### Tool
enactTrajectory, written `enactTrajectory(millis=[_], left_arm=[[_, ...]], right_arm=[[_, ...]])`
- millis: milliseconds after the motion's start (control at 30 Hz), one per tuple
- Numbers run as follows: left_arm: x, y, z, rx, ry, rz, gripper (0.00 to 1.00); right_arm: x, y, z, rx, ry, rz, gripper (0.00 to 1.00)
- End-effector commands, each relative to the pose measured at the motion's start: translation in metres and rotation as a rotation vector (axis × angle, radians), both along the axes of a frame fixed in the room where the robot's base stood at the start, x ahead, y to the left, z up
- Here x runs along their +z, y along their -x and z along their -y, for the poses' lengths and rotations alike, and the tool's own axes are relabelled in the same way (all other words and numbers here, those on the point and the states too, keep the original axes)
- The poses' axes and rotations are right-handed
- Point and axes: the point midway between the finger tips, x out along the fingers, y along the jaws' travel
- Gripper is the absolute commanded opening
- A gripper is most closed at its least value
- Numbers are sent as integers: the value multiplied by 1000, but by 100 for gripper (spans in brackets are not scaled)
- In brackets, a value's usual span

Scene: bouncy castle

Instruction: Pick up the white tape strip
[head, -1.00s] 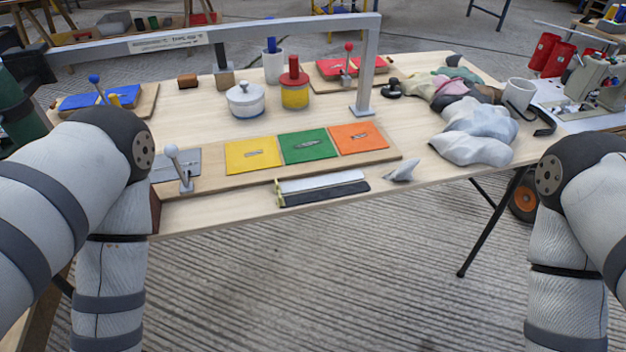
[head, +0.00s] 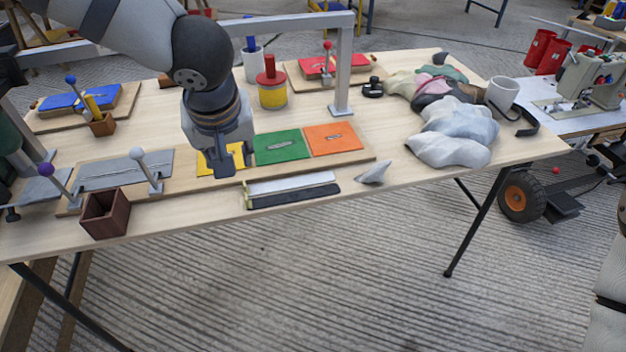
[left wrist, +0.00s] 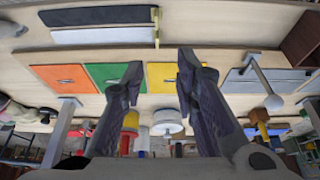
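The white tape strip (head: 290,183) lies near the front edge of the table, with a black strip (head: 293,196) along its front side. It also shows at the top of the upside-down left wrist view (left wrist: 103,35). My left gripper (head: 225,172) is over the yellow square (head: 208,165), left of and behind the white strip, apart from it. In the left wrist view its two fingers (left wrist: 160,65) are spread with nothing between them. My right gripper is out of view; only part of my right arm shows at the right edge.
Green (head: 277,146) and orange (head: 333,138) squares lie on a board behind the strips. A grey pointed piece (head: 373,172) lies right of them. A brown open box (head: 105,214) and lever posts stand left. A grey metal frame (head: 345,65) rises behind.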

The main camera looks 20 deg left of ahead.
Motion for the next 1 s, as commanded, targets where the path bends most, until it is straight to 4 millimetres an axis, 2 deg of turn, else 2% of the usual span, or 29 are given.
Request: enactTrajectory(millis=[100, 233, 467, 700, 867, 900, 1000], left_arm=[[-31, -6, -4, 1, 4, -25, 28], [-58, -16, -9, 1, 4, -25, 28], [-75, -27, -14, 0, 2, -15, 28], [-113, -47, -20, 0, 4, -18, 28], [-108, -49, -20, 0, 2, -8, 28], [-108, -49, -20, 0, 2, -8, 25], [-107, -49, -20, 0, 2, -8, 3]], right_arm=[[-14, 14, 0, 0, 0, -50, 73], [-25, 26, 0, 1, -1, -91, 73], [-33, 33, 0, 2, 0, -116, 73], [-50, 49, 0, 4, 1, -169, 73], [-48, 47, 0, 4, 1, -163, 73], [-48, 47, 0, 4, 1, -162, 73], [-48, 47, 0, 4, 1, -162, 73]])
